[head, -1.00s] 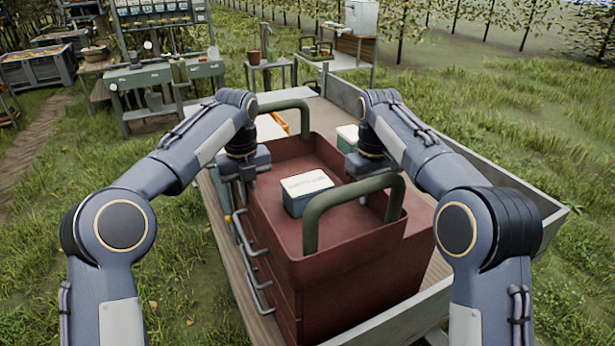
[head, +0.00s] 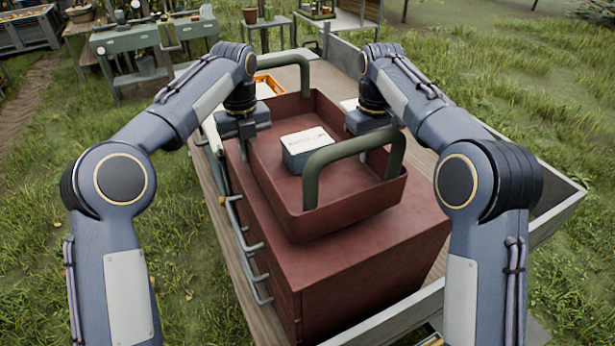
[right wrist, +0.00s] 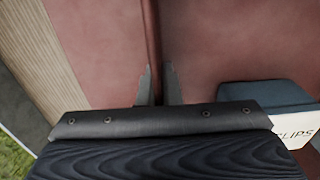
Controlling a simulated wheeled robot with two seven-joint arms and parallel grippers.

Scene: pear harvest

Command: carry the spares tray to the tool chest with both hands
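The spares tray (head: 345,219) is a dark red open tray with two green arched handles, level at the top of the dark red tool chest (head: 375,262). I cannot tell whether its base touches the chest top. A blue-grey box with a white lid (head: 307,150) lies inside. My left gripper (head: 244,148) is at the tray's left wall, seemingly shut on it. My right gripper (head: 370,125) is at the right wall, its fingertips hidden there. In the right wrist view, its fingers (right wrist: 159,88) pinch the tray wall (right wrist: 151,45) from both sides.
The chest stands on a flatbed trailer with low grey side boards (head: 545,205). An orange crate (head: 268,86) is behind the tray. Bare chest top lies in front of the tray. Green benches (head: 125,45) stand at the back left, with grass around.

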